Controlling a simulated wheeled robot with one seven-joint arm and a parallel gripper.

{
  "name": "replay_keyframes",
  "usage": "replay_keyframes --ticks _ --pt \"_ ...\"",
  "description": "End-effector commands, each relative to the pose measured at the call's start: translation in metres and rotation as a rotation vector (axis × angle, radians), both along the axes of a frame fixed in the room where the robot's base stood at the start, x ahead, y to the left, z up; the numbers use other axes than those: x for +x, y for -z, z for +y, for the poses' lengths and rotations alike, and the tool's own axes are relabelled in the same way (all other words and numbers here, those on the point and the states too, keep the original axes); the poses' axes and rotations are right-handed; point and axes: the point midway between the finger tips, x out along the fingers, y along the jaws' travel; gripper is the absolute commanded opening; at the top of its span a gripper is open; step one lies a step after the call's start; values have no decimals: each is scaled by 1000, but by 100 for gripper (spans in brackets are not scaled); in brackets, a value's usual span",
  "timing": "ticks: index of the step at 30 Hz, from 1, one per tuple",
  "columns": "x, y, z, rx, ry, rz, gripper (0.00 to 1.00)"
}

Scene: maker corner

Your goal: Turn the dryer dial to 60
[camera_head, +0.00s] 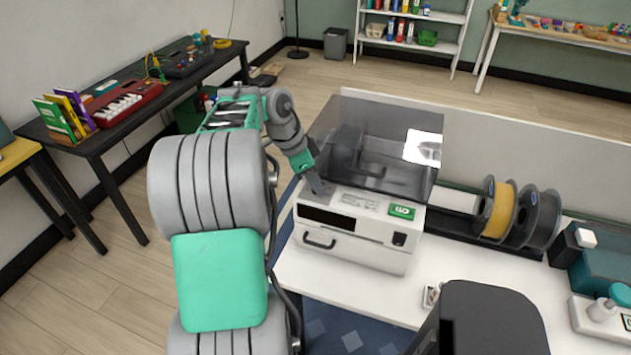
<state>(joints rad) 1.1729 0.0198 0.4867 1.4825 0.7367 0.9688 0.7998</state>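The dryer (375,249) is a white box on the white table, with a smoky see-through lid (395,130) over its back part. Its front has a dark display strip (326,218), a handle (319,240) and a small black switch (399,239). A green label (402,211) sits on its top panel. I cannot make out the dial; my gripper may hide it. My gripper (323,192) points down at the left end of the top panel, at or just above it. Its fingers are too small and overlapped to tell open from shut.
Yellow and dark filament spools (497,209) stand right of the dryer. A teal box (600,273) is at the right edge. A black rounded object (490,318) fills the bottom middle. The white table (470,280) is mostly clear in front of the dryer.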

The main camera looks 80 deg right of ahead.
Motion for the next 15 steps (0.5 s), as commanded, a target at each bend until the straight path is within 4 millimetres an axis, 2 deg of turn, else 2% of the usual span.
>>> replay_keyframes --ticks 1,4,11,15 --pt "0 0 0 1 0 0 42" --pt "0 1 0 2 0 0 50" --pt "0 1 1 2 0 0 51" --pt "5 -11 2 1 -2 0 51"
